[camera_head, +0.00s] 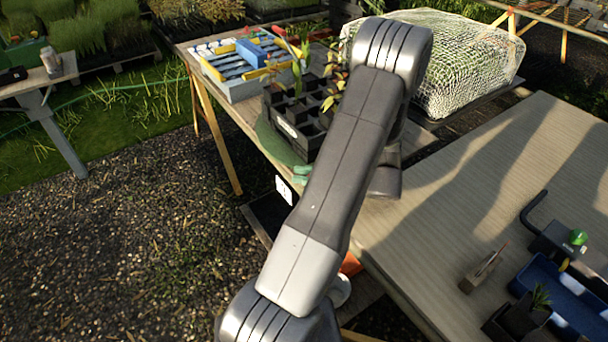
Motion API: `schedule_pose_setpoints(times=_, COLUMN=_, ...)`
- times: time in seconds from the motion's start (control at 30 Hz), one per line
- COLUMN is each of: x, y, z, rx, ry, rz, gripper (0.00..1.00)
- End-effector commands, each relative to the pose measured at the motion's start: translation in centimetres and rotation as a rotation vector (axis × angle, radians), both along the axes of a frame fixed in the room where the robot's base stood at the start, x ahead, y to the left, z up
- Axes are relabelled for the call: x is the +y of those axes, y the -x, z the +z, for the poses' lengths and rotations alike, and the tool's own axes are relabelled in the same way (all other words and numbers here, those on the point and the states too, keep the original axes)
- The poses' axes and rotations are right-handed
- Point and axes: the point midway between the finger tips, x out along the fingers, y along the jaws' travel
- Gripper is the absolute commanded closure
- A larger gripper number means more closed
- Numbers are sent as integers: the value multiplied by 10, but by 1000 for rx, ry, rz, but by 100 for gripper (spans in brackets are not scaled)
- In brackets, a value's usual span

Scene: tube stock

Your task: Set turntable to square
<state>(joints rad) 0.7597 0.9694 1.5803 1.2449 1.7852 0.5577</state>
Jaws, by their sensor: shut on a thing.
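The turntable (270,139) is a flat green disc near the front left edge of the wooden table. Only its left part shows. A black crate (282,124) with square cells and a few plants stands on it. The crate's near left side looks roughly in line with the table edge, but I cannot tell if it is exactly square. A small green piece (301,172) shows at the disc's near side, beside my arm; I cannot tell if it is a handle. My arm crosses the middle of the view and hides the disc's right part. My gripper is hidden behind it.
A blue-and-yellow tray (240,68) stands behind the crate. A net-covered block (450,65) is at the back right. A wide bench (470,190) at right holds a blue tray (560,300) and small tools, with bare room in its middle. Gravel lies at left.

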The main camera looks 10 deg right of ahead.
Motion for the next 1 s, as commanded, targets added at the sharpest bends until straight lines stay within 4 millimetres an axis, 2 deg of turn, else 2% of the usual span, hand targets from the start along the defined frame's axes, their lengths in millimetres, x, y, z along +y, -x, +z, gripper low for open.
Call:
schedule_pose_setpoints(times=0.2, x=-2, y=1, z=-1, rx=1, ry=5, rz=-2, gripper=100)
schedule_pose_setpoints(times=0.23, x=-2, y=1, z=-1, rx=1, ry=5, rz=-2, gripper=75)
schedule_pose_setpoints(times=0.33, x=-2, y=1, z=0, rx=1, ry=4, rz=-2, gripper=57)
schedule_pose_setpoints(times=0.6, x=-2, y=1, z=0, rx=0, ry=3, rz=-2, gripper=57)
schedule_pose_setpoints(times=0.73, x=-9, y=3, z=0, rx=0, ry=3, rz=-2, gripper=57)
schedule_pose_setpoints(times=0.87, x=-30, y=11, z=-1, rx=0, ry=3, rz=-6, gripper=57)
schedule_pose_setpoints(times=1.0, x=-61, y=23, z=-1, rx=-1, ry=5, rz=-6, gripper=57)
